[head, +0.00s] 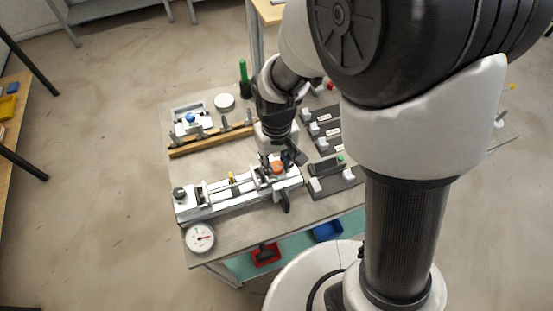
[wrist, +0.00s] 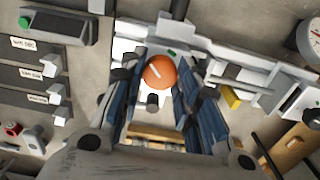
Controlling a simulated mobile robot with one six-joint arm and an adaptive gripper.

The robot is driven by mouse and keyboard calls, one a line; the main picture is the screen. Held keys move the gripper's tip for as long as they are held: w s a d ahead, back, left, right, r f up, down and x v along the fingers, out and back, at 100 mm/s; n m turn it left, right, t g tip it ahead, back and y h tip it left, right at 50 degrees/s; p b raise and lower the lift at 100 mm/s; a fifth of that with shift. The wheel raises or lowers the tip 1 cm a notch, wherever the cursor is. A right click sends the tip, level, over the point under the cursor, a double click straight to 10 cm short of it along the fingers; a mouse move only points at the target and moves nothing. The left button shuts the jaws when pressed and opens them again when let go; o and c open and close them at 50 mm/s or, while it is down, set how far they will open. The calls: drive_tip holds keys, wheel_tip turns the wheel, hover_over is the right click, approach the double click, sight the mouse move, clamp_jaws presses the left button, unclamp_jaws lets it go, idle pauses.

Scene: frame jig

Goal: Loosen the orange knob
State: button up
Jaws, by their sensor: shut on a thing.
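The orange knob (head: 277,167) sits on top of the right part of a white-and-grey jig (head: 222,203) near the table's front. In the wrist view the knob (wrist: 160,71) shows as a round orange top with a short white mark, lying between the two blue-padded fingers. My gripper (head: 284,163) reaches down over the knob from behind, and it also shows in the wrist view (wrist: 161,80). The fingers are shut on the knob, one on each side. The lower part of the knob is hidden.
A round dial gauge (head: 200,238) lies at the table's front left corner. Dark panels with white switches (head: 326,130) stand on the right. A wooden rail (head: 212,140) with pegs and a green-handled tool (head: 244,78) are behind the jig. Bare table lies between rail and jig.

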sight(277, 166)
drive_tip(key=n, duration=0.3)
drive_tip(key=shift+n+p, duration=0.3)
drive_tip(key=shift+n, duration=0.1)
drive_tip(key=shift+n+p, duration=0.3)
drive_tip(key=shift+n, duration=1.6)
drive_tip(key=o, duration=1.1)
drive_tip(key=shift+r, duration=0.1)
wheel_tip(277, 166, up, 12)
drive_tip(key=shift+f, duration=0.1)
